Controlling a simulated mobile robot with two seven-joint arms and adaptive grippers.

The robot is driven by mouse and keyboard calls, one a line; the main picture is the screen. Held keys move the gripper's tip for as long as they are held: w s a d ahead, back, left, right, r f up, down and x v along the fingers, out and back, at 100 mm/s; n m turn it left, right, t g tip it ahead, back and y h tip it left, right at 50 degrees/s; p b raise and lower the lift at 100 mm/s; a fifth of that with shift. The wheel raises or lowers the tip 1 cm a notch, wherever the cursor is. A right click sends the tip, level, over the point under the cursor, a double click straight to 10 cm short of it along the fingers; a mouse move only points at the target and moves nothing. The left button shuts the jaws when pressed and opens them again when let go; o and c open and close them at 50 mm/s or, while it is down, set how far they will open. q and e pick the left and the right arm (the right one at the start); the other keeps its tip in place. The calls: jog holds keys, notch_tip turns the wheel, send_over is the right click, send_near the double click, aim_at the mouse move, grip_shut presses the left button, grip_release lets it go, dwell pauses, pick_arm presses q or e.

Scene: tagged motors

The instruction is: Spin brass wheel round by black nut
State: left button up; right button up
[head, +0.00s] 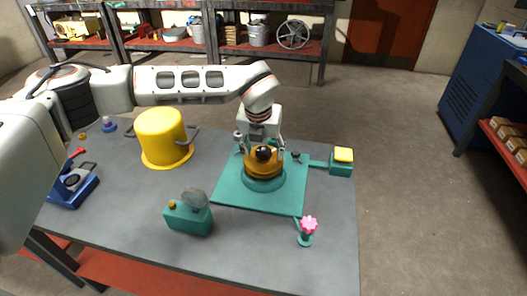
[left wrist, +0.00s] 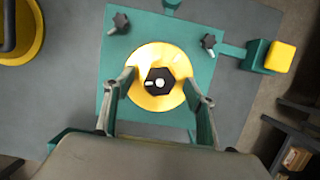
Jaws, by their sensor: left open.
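The brass wheel (head: 252,168) sits on a round teal base on a square teal plate (head: 234,190) on the table. The black nut (head: 264,153) stands at the wheel's centre; in the left wrist view the nut (left wrist: 159,81) looks six-sided with a pale mark, and the brass wheel (left wrist: 147,55) rings it. My left gripper (head: 262,147) is above the wheel, pointing down. In the left wrist view its fingers (left wrist: 164,90) are spread wide on either side of the nut, apart from it. My right gripper is not in view.
A yellow pot (head: 161,135) stands left of the plate. A teal block with a grey disc (head: 194,199) and a pink flower-shaped knob (head: 309,225) are in front. A yellow-topped block (head: 343,155) joins the plate at right. Black knobs (left wrist: 209,41) stand on the plate.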

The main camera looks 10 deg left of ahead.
pick_arm(q)
jog(key=c, duration=1.2)
jog(key=shift+o, duration=0.2)
jog(key=m+h, duration=0.1)
jog(key=m, duration=0.2)
jog(key=shift+a+p, duration=0.15)
jog(key=shift+p, duration=0.15)
jog(key=m+h+p, duration=0.1)
jog(key=m, duration=0.3)
jog(key=shift+w+r+g, duration=0.1)
jog(key=shift+g, duration=0.3)
jog(key=m+h+p, duration=0.1)
jog(key=m, duration=0.4)
jog(key=shift+g, duration=0.4)
jog(key=shift+a+m+g+p, duration=0.1)
jog(key=shift+m+g+p, duration=0.35)
jog(key=shift+m, duration=0.95)
jog(key=shift+c, duration=0.4)
jog(key=o, duration=1.2)
jog(key=shift+o, duration=0.2)
